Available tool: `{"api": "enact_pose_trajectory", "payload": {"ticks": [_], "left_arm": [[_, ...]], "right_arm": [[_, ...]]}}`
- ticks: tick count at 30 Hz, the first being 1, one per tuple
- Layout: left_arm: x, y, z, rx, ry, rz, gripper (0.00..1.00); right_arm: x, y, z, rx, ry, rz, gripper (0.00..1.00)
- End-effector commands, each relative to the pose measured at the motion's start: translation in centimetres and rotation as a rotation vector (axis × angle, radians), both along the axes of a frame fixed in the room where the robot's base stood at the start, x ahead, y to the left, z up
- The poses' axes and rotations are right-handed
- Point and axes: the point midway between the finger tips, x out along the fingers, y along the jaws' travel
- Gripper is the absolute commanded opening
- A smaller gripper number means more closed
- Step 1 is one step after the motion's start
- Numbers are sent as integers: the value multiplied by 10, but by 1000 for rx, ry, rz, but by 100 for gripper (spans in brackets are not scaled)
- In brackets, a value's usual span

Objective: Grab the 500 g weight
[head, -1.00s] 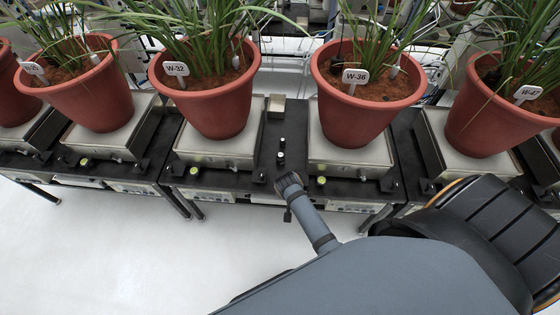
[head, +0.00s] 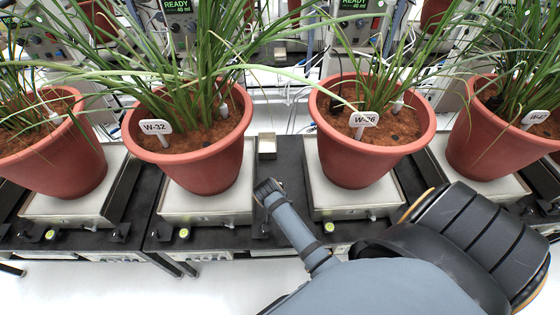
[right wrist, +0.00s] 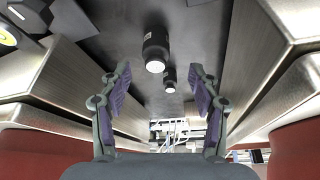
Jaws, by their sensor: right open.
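In the right wrist view, two dark cylindrical weights with shiny pale ends sit on the black bench strip: a larger-looking one (right wrist: 156,48) and a smaller-looking one (right wrist: 169,79). I cannot read which is the 500 g weight. My right gripper (right wrist: 161,108) is open and empty, its two purple-padded fingers apart, with the weights showing toward the gap between them. In the head view my right gripper (head: 268,190) is over the strip between the W-32 and W-36 scales and hides the weights there. My left gripper is not in view.
The W-32 pot (head: 190,150) and W-36 pot (head: 370,135) stand on metal scales (head: 205,207) (head: 325,195) either side of the narrow strip. Long leaves overhang the gap.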

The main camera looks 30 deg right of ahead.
Motion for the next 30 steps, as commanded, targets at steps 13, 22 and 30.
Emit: {"api": "enact_pose_trajectory", "payload": {"ticks": [13, 22, 30], "left_arm": [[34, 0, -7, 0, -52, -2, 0], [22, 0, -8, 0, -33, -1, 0], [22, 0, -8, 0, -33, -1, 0]], "right_arm": [[7, -17, -46, 1, 1, 1, 62], [9, -20, -51, 1, -1, 0, 62], [9, -19, -51, 1, 0, 0, 27]]}}
